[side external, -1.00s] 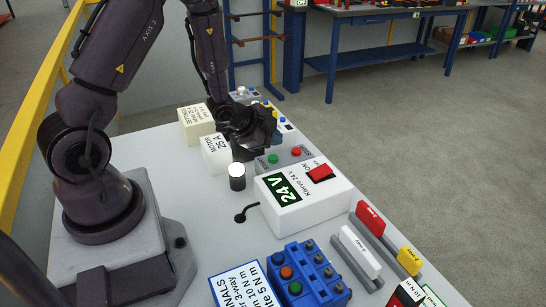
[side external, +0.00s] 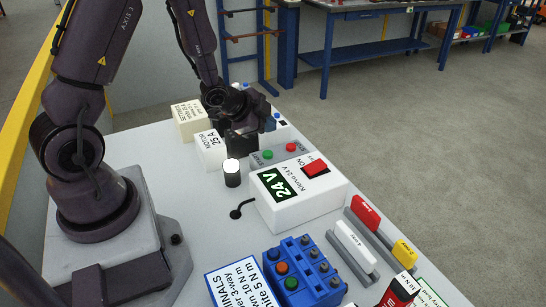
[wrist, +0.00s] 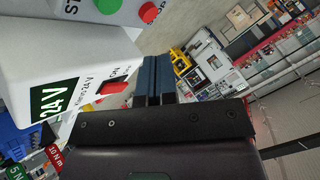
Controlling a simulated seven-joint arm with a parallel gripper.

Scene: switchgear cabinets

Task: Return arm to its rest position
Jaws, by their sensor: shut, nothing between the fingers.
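My gripper (side external: 242,143) is shut and empty. In the side view it hangs low over the back part of the grey bench top, near the control box with a green and a red button (side external: 290,147). It is behind the white 24 V box (side external: 318,202) and apart from it. In the wrist view the dark fingers (wrist: 155,80) are together, with the 24 V box (wrist: 40,55) and its red rocker switch (wrist: 113,86) to their left. The tips' exact height above the bench is hard to tell.
A black cylinder with a bright white top (side external: 232,173) stands close in front of my gripper. The MOTOR 25 A box (side external: 211,150) and SETTINGS box (side external: 188,122) are to its left. A blue terminal block (side external: 305,275) and coloured holders (side external: 355,245) lie nearer the camera.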

